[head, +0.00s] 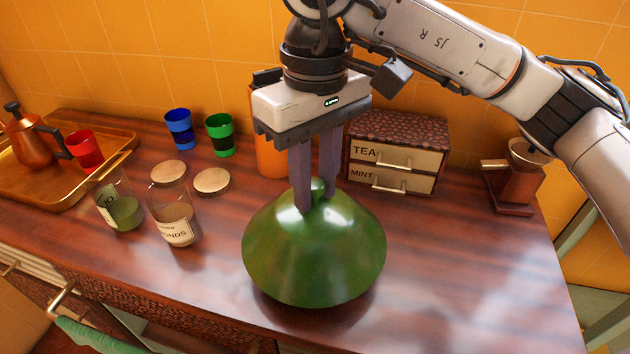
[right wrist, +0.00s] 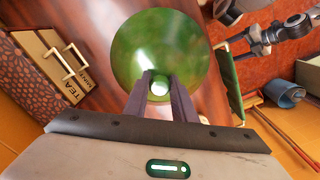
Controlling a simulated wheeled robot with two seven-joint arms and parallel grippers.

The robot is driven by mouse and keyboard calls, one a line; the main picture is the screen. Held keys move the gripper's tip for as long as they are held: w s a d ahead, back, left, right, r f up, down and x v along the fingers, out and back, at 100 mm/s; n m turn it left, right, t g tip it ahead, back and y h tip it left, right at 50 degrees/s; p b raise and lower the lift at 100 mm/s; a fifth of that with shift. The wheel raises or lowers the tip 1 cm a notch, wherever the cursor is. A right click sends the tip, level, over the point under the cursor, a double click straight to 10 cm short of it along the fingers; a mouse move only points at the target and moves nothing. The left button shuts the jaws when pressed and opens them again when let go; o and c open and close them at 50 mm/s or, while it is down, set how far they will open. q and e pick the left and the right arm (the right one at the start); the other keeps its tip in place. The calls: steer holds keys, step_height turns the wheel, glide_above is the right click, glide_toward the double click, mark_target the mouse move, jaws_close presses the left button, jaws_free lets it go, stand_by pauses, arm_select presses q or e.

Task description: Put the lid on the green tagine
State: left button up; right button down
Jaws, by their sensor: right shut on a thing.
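The green conical tagine lid (head: 315,255) is glossy and roughly upright above the middle of the wooden counter. My right gripper (head: 317,200) comes down from above and is shut on the knob at its top. In the right wrist view the lid (right wrist: 165,60) shows as a round green disc with its knob between the fingers of my right gripper (right wrist: 160,88). The tagine's base is not distinguishable under the lid, and I cannot tell whether the lid touches anything below.
Two glass jars (head: 120,207) (head: 172,220) and two round wooden lids (head: 168,172) (head: 212,182) stand left. Blue (head: 180,130) and green (head: 219,135) cups stand behind. A tray (head: 40,185) is far left, a drawer box (head: 405,128) behind right, a grinder (head: 516,183) at right.

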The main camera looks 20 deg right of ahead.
steer(key=c, duration=0.8)
jaws_free()
steer(key=shift+r, duration=0.1)
steer(key=shift+r+p, duration=2.2)
steer(key=shift+r, duration=1.25)
